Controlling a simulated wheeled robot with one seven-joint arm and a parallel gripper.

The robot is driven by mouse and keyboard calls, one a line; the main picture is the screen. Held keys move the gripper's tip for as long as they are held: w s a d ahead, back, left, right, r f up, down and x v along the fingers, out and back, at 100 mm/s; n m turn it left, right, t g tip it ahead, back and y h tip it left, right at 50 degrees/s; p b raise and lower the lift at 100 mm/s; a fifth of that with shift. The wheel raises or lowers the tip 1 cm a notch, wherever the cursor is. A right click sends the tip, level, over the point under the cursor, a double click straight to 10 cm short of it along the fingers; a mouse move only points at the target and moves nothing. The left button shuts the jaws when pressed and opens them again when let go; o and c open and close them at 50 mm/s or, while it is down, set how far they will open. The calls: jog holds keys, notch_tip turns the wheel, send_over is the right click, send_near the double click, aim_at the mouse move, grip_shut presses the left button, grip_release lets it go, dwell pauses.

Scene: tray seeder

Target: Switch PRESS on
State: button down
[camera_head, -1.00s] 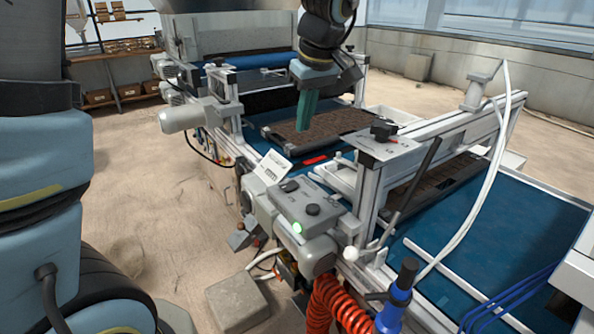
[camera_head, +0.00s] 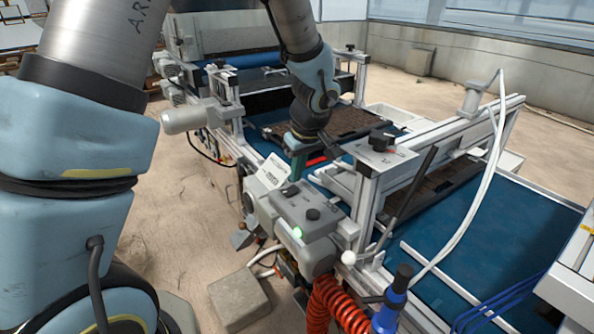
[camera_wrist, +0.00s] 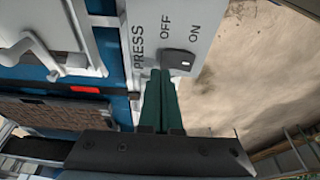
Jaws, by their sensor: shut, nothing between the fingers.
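The PRESS switch (camera_wrist: 179,60) is a small dark rocker with a white dot, on a pale panel (camera_wrist: 200,12) marked PRESS, OFF and ON in the wrist view. ON is printed to the right of OFF. I cannot tell which way the rocker is tipped. My gripper (camera_wrist: 159,73) has green fingers, shut and empty, with the tips just left of the rocker and close to it; contact cannot be told. In the head view my gripper (camera_head: 296,174) points down beside the small tilted white panel (camera_head: 268,174); the rocker cannot be made out there.
A grey control box (camera_head: 305,212) with knobs and a green light stands in front of the panel. A soil-filled tray (camera_head: 345,122) lies on the blue belt behind. A second box with a black knob (camera_head: 381,141) is to the right. A red bar (camera_wrist: 85,90) lies on the belt.

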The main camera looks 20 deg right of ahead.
jog(key=shift+f, duration=0.5)
jog(key=shift+d+f+y, duration=0.2)
jog(key=shift+f+y, duration=0.2)
jog(key=shift+r, duration=0.15)
jog(key=shift+a, duration=0.2)
jog(key=shift+s+a+r, duration=0.1)
jog(key=shift+a+r, duration=0.2)
jog(key=shift+a, duration=0.25)
